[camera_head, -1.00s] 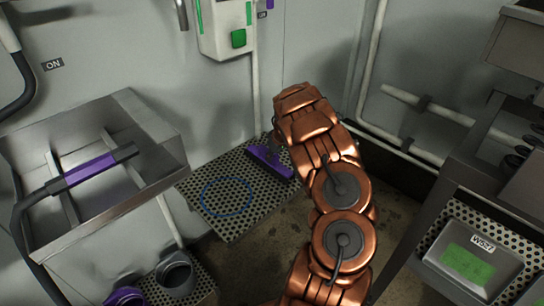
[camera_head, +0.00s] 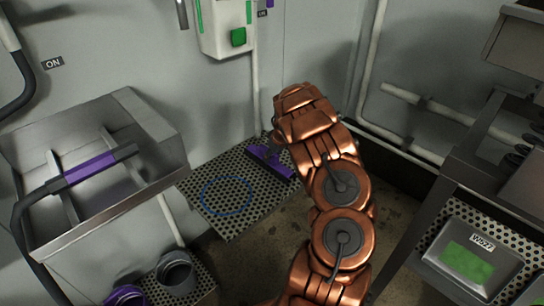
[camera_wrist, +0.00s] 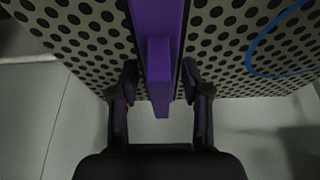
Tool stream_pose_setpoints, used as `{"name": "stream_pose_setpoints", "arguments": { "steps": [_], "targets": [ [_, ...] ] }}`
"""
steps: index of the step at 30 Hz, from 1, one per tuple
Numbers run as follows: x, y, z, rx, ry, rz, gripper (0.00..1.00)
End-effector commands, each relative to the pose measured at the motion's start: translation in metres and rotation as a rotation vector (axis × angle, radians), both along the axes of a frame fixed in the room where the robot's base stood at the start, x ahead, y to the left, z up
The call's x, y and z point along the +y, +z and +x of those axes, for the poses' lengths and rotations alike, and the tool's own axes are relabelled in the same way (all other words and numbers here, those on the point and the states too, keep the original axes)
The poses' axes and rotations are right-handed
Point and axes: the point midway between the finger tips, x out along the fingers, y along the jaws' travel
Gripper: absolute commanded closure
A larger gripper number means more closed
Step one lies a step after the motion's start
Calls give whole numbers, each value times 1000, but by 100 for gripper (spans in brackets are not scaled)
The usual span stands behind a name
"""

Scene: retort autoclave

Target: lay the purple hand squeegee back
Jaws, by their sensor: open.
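The purple hand squeegee (camera_head: 270,161) lies on the perforated metal shelf (camera_head: 262,194) by the back wall, to the right of a blue ring outline (camera_head: 227,195). In the wrist view the squeegee (camera_wrist: 158,45) runs away from me, with its narrow purple part between my fingers. My gripper (camera_wrist: 158,88) is open, with a finger on each side of the squeegee and dark gaps showing beside it. In the head view my arm hides the gripper's fingers and part of the squeegee. The blue ring also shows at the right of the wrist view (camera_wrist: 262,48).
A steel sink-like basin (camera_head: 150,125) with a purple-gripped bar (camera_head: 90,170) stands at the left. Grey and purple cups (camera_head: 175,272) sit on a lower perforated shelf. Wall pipes run behind.

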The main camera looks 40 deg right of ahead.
Motion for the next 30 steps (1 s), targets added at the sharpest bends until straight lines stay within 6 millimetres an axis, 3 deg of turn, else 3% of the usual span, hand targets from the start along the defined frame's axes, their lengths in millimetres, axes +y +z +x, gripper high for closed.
{"name": "stream_pose_setpoints", "arguments": {
  "steps": [11, 30],
  "targets": [
    [-1, 16, -5, -1, -1, -2, 53],
    [0, 101, -39, -1, -2, -2, 53]
  ]
}}
